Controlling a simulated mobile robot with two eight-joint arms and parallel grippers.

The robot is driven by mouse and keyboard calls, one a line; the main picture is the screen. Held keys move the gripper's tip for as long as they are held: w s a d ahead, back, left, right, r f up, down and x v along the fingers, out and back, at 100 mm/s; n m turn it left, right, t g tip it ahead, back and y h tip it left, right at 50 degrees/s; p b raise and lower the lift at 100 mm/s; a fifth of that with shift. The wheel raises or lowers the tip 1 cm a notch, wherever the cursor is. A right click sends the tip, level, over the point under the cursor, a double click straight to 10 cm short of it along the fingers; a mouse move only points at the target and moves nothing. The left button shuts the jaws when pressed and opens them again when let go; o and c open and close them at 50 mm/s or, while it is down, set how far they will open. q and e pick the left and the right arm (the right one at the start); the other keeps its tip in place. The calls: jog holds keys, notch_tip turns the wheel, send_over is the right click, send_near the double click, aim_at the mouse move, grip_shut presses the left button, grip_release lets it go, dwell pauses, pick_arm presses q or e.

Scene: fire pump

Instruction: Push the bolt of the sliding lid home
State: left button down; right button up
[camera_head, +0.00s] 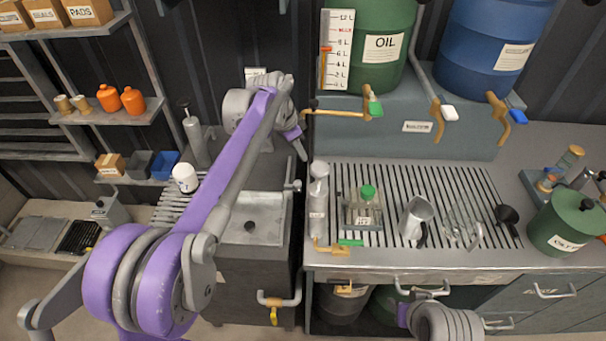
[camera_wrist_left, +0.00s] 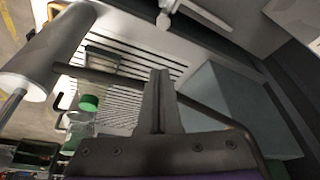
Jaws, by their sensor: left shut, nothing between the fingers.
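My left gripper (camera_head: 302,154) is shut and empty, above the gap between the sink unit and the slatted worktop. Its closed fingers also show in the left wrist view (camera_wrist_left: 159,82). A pale grey T-shaped fitting (camera_wrist_left: 182,12) lies beyond the fingertips at the top of that view, apart from them. A small pale rod fitting (camera_head: 292,186) shows at the sink's right edge, below the gripper; I cannot tell whether either is the bolt. I cannot make out the sliding lid for certain. My right wrist (camera_head: 447,322) shows at the bottom; its fingers are not clear.
A tall grey cylinder (camera_head: 318,195) stands close to the gripper, beside a green-capped bottle (camera_head: 367,197) and a metal jug (camera_head: 415,217). A brass tap (camera_head: 345,113) with a green handle juts out nearby. The sink (camera_head: 255,222) lies under my left arm.

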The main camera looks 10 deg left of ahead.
pick_arm(q)
jog(key=shift+w+d+f+m, duration=0.15)
jog(key=shift+w+d+m, duration=0.05)
jog(key=shift+w, duration=0.3)
jog(key=shift+w+d+f+m, duration=0.1)
jog(key=shift+w+d+m, duration=0.1)
jog(key=shift+w, duration=0.25)
jog(key=x, duration=1)
jog(key=shift+s+d, duration=0.15)
jog(key=shift+s, duration=0.05)
jog(key=a, duration=0.1)
jog(key=s+a, duration=0.2)
jog(key=shift+a+f, duration=0.2)
jog(key=shift+f, duration=0.2)
